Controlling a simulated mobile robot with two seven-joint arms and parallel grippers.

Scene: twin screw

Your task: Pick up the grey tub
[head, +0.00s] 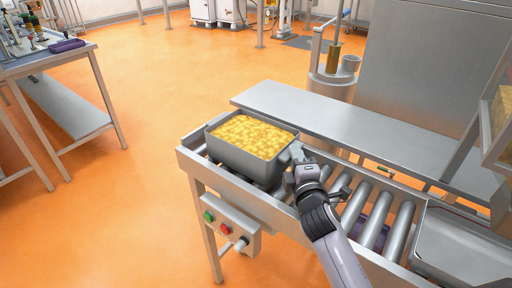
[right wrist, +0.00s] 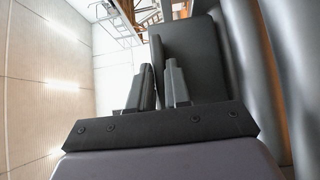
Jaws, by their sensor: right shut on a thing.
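The grey tub (head: 243,158), filled with yellow pieces (head: 253,132), sits on the left end of the roller conveyor. My right gripper (head: 291,161) is at the tub's right side, shut on its wall. In the right wrist view, the fingers of my right gripper (right wrist: 160,78) stand close together against the dark grey tub (right wrist: 190,48). The exact contact at the fingertips is partly hidden. My left gripper does not show.
A steel shelf (head: 350,125) runs behind. A control box (head: 228,229) with buttons hangs at the front. A workbench (head: 45,62) stands at the far left.

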